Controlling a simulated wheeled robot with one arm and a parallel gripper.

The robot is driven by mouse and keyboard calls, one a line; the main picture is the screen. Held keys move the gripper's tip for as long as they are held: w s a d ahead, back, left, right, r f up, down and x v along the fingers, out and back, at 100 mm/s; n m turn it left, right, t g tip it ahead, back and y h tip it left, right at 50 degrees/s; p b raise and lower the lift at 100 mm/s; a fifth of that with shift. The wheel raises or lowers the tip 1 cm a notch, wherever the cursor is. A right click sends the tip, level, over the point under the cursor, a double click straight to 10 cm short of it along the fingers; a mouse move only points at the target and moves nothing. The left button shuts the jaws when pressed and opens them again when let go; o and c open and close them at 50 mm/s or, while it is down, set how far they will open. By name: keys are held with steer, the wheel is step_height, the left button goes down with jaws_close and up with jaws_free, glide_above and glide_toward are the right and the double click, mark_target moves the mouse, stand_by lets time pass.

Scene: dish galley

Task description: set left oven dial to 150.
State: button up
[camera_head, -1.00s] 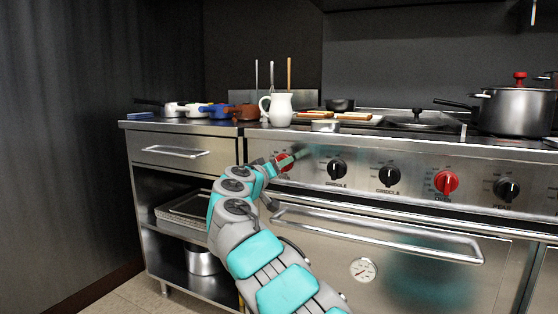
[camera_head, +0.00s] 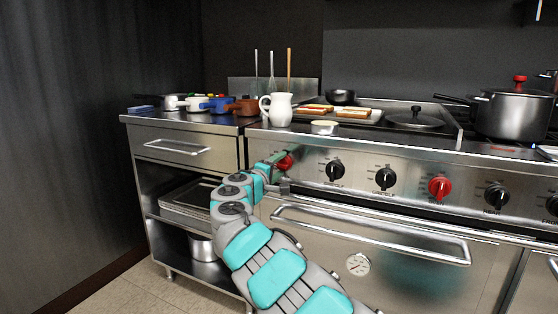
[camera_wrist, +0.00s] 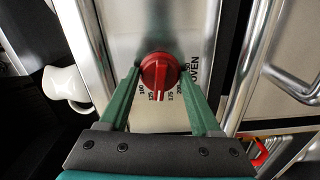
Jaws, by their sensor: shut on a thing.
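The left oven dial (camera_wrist: 158,74) is a round red knob at the left end of the range's steel front panel. It also shows in the head view (camera_head: 286,163), partly covered by my gripper. In the wrist view, my gripper (camera_wrist: 159,70) has its green fingers shut on the dial, one on each side. The dial's white mark lies between the printed 125 and 175. The word OVEN is printed beside the scale. In the head view my gripper (camera_head: 281,165) reaches the panel from the left front.
Black griddle knobs (camera_head: 334,170) and a second red dial (camera_head: 440,187) sit to the right. The oven door handle (camera_head: 370,233) runs below. A white jug (camera_head: 277,109) stands on the counter above. A steel cabinet (camera_head: 185,150) stands at left.

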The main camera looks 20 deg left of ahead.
steer(key=shift+n+p, duration=0.4)
steer(key=shift+n, duration=0.3)
steer(key=o, duration=1.4)
steer(key=shift+c, duration=0.2)
steer(key=shift+s, duration=0.1)
steer(key=s+b, duration=0.1)
steer(key=s, duration=0.6)
steer(key=shift+s+a, duration=0.3)
steer(key=shift+a, duration=0.05)
